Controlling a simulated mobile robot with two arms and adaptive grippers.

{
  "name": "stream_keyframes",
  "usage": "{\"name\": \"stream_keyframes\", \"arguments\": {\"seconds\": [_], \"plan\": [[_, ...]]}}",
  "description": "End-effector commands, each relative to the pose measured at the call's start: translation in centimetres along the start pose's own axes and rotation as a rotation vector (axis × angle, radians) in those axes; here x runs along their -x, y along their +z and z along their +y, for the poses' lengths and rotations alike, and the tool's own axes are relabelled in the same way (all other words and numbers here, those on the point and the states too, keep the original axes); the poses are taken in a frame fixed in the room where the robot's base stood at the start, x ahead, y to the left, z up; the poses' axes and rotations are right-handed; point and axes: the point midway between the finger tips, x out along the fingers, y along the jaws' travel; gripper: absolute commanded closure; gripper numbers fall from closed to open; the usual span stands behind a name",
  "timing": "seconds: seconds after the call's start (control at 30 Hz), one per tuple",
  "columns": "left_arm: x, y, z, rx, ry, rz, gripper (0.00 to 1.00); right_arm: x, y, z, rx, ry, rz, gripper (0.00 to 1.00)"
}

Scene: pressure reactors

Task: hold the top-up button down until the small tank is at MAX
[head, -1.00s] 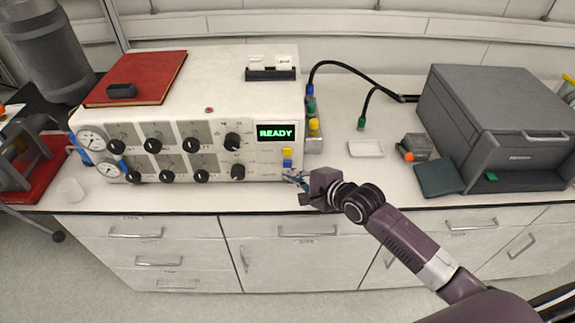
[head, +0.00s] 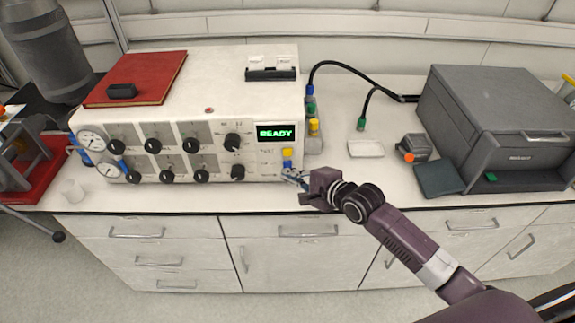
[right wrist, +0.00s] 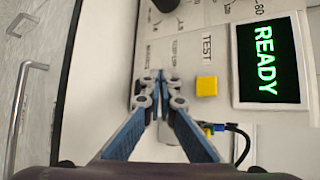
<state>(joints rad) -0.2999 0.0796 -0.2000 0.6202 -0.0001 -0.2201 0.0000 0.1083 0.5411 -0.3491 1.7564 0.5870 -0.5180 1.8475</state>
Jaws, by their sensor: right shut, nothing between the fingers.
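A white instrument (head: 215,65) stands on the bench, and its lit display (head: 275,132) reads READY. On its panel, below the display, a yellow button (head: 287,152) sits above a blue button (head: 287,164). In the right wrist view the yellow button (right wrist: 207,86) has the label TEST, and a label beside it appears to read TOP-UP. My right gripper (head: 287,176) is shut and empty, just below the blue button. Its fingertips (right wrist: 160,76) are close to the panel; I cannot tell whether they touch. They hide the blue button there. I cannot make out a small tank or its MAX mark.
A red book (head: 140,78) lies on the instrument. To the right are cables, a small white tray (head: 366,149), a grey device with an orange knob (head: 414,147) and a grey box (head: 500,110). The bench front is mostly clear.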

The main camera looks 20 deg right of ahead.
Motion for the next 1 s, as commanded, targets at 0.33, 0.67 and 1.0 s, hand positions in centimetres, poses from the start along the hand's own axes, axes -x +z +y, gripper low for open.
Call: {"name": "stream_keyframes", "arguments": {"seconds": [0.33, 0.67, 1.0], "plan": [[0.26, -0.02, -0.01, 0.0, 0.0, 0.0, 1.0, -0.44, -0.32, -0.4, 0.0, -0.001, 0.0, 1.0], [0.25, -0.02, -0.01, 0.0, 0.0, 0.0, 1.0, -0.53, -0.37, -0.47, -0.001, -0.001, 0.0, 1.0], [0.22, -0.01, -0.01, 0.0, 0.0, 0.0, 1.0, -0.82, -0.59, -0.66, -0.001, -0.001, 0.0, 1.0]]}}
